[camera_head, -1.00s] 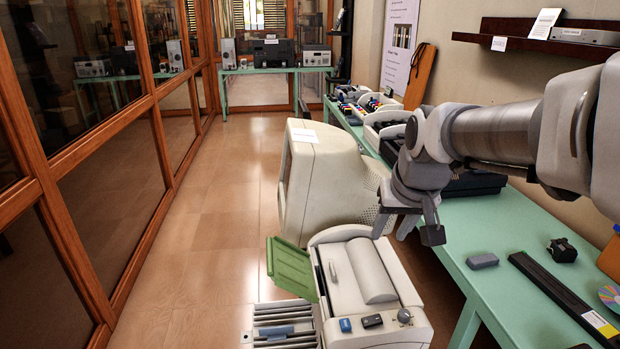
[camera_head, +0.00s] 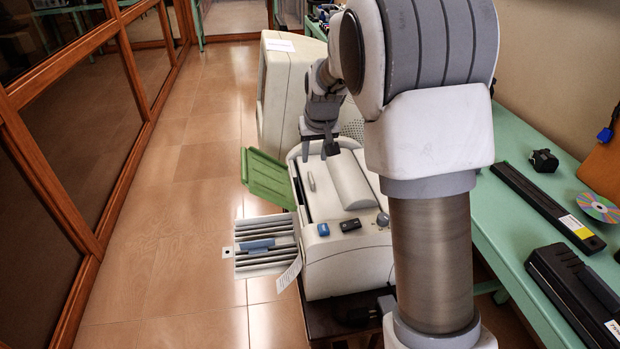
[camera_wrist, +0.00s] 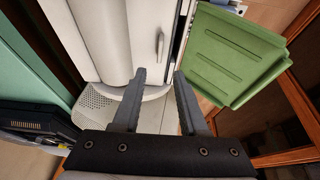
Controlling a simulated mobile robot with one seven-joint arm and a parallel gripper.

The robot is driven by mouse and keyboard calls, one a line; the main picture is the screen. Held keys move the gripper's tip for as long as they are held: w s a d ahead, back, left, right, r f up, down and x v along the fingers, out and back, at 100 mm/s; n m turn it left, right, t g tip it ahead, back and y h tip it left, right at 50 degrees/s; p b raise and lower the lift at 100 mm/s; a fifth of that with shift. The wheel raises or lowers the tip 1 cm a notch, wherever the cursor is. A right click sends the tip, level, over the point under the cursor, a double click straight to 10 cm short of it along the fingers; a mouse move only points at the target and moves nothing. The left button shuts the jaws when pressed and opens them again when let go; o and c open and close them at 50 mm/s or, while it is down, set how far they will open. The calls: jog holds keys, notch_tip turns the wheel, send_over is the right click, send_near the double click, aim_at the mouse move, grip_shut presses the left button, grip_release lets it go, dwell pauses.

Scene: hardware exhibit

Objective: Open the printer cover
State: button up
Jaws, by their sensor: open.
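The cream printer (camera_head: 346,258) stands below my arm, with a rounded cover (camera_head: 350,183) on its top that lies down flat. A small pale handle (camera_head: 311,181) sits on the top, left of the rounded part. The handle also shows in the wrist view (camera_wrist: 160,46), beyond the fingertips. My gripper (camera_head: 318,152) is above the printer's far end, pointing down. In the wrist view my gripper (camera_wrist: 160,76) is open and empty, its two fingers apart and not touching the handle. A green tray (camera_head: 268,178) juts from the printer's left side.
A large cream monitor-like case (camera_head: 279,88) stands behind the printer. The green table (camera_head: 520,230) runs along the right with a black bar (camera_head: 545,205), a disc (camera_head: 600,207) and a black device (camera_head: 575,295). The floor at left is clear.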

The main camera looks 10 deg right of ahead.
aim_at(311, 178)
jog(key=b+x, duration=0.1)
jog(key=x, duration=1)
jog(key=shift+w+f+b, duration=0.2)
jog(key=shift+f+b, duration=0.05)
jog(key=shift+b, duration=0.15)
jog(key=shift+c, duration=0.3)
grip_shut()
dwell(0.5)
